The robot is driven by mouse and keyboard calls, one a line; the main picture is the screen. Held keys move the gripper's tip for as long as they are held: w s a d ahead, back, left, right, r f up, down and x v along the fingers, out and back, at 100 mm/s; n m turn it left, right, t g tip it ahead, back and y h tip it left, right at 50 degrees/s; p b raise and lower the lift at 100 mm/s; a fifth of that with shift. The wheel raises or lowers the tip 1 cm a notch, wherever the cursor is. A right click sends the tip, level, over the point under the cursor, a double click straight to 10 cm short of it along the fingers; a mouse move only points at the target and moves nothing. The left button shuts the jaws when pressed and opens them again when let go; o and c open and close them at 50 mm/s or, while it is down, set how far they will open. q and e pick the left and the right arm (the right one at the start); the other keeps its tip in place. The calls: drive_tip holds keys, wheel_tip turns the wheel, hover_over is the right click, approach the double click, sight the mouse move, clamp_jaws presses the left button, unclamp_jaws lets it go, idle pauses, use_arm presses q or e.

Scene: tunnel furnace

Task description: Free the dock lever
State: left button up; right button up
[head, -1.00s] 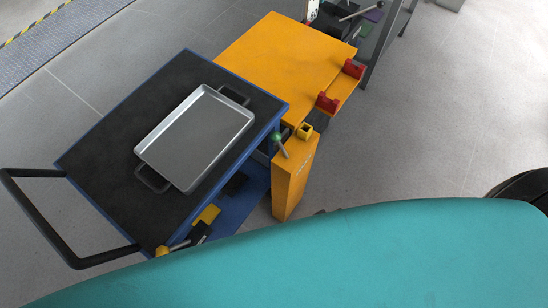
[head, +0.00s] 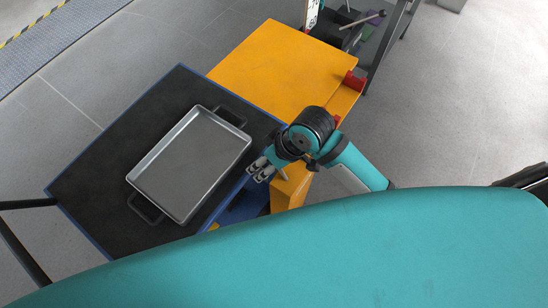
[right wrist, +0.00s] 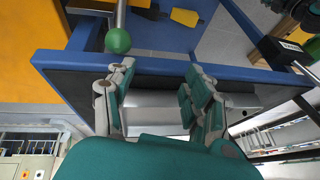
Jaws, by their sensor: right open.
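The dock lever shows in the right wrist view as a metal rod with a green ball knob (right wrist: 118,40), beside the cart's blue edge. In the head view my right arm hides the knob. My right gripper (head: 259,169) is over the cart's right edge, by the orange post (head: 290,188). In the right wrist view the right gripper (right wrist: 158,80) is open, with nothing between its fingers. The knob lies just beyond the left-hand fingertip; I cannot tell whether they touch. My left gripper is not in view.
The blue-framed cart with a black top (head: 95,180) carries a metal tray (head: 190,165) with black handles. An orange table (head: 270,65) with red blocks (head: 353,81) adjoins the cart. A dark frame stands behind it. Grey floor is free at the right.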

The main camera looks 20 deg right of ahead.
drive_tip(key=w+r+n, duration=0.1)
drive_tip(key=w+r+n+g, duration=0.1)
drive_tip(key=r, duration=0.1)
drive_tip(key=w+r+n+g, duration=0.1)
drive_tip(key=r, duration=0.1)
drive_tip(key=shift+w+a+h, duration=0.25)
drive_tip(key=shift+w+h, duration=0.05)
drive_tip(key=shift+h, duration=0.1)
drive_tip(key=w+d+r+g+h, duration=0.2)
drive_tip(key=d+r, duration=0.3)
drive_tip(key=d, duration=0.1)
drive_tip(key=f, duration=0.5)
drive_tip(key=s+a+f, duration=0.1)
drive_tip(key=f, duration=0.5)
drive_tip(key=s+a+f, duration=0.1)
drive_tip(key=f, duration=0.4)
drive_tip(key=shift+s+a+f, duration=0.15)
drive_tip(key=shift+s+f, duration=0.05)
drive_tip(key=shift+f, duration=0.1)
drive_tip(key=shift+c, duration=0.3)
clamp_jaws()
